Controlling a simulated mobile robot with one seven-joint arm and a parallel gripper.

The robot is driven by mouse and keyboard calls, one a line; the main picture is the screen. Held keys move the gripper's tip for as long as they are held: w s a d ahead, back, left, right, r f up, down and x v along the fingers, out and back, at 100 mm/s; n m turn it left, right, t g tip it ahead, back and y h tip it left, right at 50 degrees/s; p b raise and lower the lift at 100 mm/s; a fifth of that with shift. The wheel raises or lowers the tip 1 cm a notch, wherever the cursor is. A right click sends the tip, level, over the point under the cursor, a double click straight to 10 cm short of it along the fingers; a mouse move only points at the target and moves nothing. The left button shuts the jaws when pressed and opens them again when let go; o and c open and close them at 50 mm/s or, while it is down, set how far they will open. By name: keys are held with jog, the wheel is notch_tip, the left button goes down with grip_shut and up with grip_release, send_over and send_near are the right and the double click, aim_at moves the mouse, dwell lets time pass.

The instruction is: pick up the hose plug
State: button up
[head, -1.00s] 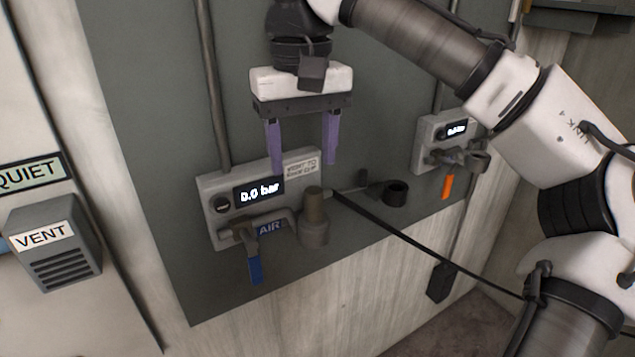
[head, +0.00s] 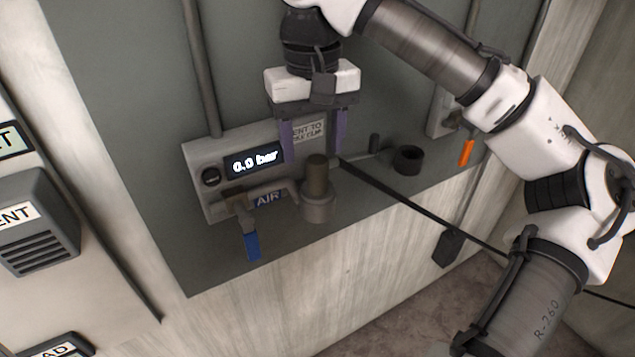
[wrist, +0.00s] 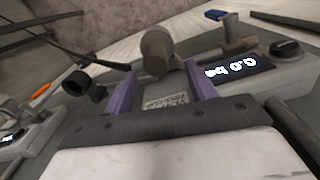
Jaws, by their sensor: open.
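The hose plug (head: 317,178) is a brownish-grey cylinder standing upright in a wider grey collar (head: 317,208) at the front of the air panel. A dark hose (head: 400,205) runs from behind it down to the right. My gripper (head: 313,160) is open and empty, with two purple fingers pointing down. In the head view its fingertips are just above and behind the plug's top. In the wrist view the plug (wrist: 156,47) shows beyond the gap between the fingers (wrist: 162,85); it is not between them.
The air panel (head: 196,165) has a display reading 0.0 bar, a dark knob and a blue-handled valve (head: 252,246). A black ring-shaped holder (head: 408,159) is to the right. An orange handle (head: 467,153) hangs by a second panel. A vent box (head: 38,225) is at left.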

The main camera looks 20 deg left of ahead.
jog(key=f, duration=0.3)
jog(key=f+p, duration=0.1)
jog(key=shift+d+f, duration=0.35)
jog(key=shift+f, duration=0.4)
jog(key=shift+c, duration=0.4)
jog(key=c, duration=1.1)
jog(key=shift+r, duration=0.15)
notch_tip(320, 180, up, 18)
jog(key=p, duration=0.2)
notch_tip(320, 180, up, 6)
jog(key=p, duration=0.7)
send_over(317, 159)
jog(key=shift+r, duration=0.2)
